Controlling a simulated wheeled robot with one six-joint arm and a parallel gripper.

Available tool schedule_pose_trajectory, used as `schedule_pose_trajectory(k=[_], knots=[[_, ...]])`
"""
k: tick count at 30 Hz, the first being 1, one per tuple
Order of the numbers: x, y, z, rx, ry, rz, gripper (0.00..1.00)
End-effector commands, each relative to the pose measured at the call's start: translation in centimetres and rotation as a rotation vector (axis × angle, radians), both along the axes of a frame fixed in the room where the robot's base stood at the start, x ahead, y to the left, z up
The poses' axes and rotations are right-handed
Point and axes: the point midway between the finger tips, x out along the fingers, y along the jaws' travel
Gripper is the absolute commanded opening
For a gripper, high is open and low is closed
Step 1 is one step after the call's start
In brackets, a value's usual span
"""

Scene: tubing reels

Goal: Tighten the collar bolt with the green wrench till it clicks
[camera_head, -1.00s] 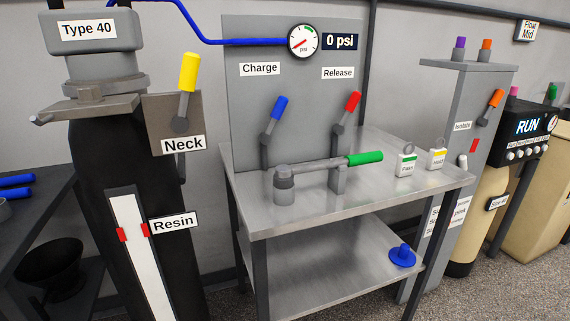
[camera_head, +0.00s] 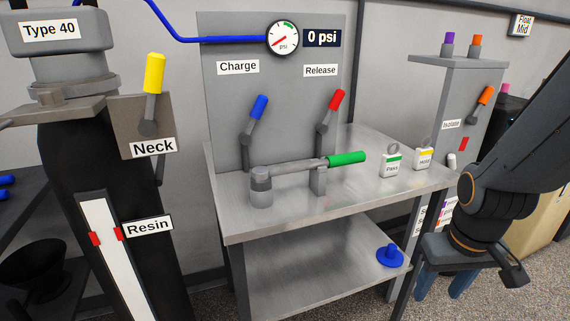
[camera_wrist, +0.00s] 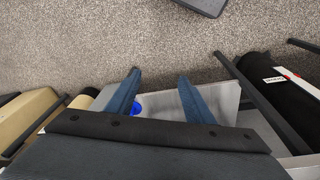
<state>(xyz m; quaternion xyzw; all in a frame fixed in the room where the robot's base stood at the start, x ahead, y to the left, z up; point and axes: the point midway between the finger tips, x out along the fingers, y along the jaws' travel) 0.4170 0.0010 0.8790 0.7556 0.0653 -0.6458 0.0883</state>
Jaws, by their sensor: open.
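The green-handled wrench (camera_head: 347,158) lies level above the steel bench. Its grey shaft rests over a short upright post (camera_head: 318,180), and its head meets a round grey stub (camera_head: 261,190) at the left. The collar (camera_head: 60,112) is a grey clamp around the neck of the black Type 40 tank; I cannot pick out its bolt. My gripper (camera_head: 442,284) is at the lower right, right of the bench and well away from the wrench. In the wrist view, its two blue fingers (camera_wrist: 157,88) are apart and empty, pointing toward the carpet.
The bench (camera_head: 240,228) also carries Pass (camera_head: 391,167) and Hold tags. A blue knobbed disc (camera_head: 390,257) lies on its lower shelf. Behind stands a panel with blue Charge (camera_head: 259,107) and red Release (camera_head: 335,100) levers and a gauge reading 0 psi. A yellow Neck lever (camera_head: 154,75) stands left.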

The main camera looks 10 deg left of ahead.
Motion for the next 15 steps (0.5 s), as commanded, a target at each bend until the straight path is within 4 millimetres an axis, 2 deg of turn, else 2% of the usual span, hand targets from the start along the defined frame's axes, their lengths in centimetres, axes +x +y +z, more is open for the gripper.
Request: schedule_pose_trajectory(k=[5, 9, 12, 15], knots=[[8.1, 2.3, 1.2, -0.102, -0.284, 0.455, 0.48], [13.8, 5.8, 3.2, -0.223, -0.539, 0.816, 0.48], [16.8, 9.0, 5.3, -0.324, -0.729, 1.053, 0.48], [18.6, 12.2, 7.5, -0.432, -0.912, 1.246, 0.48]])
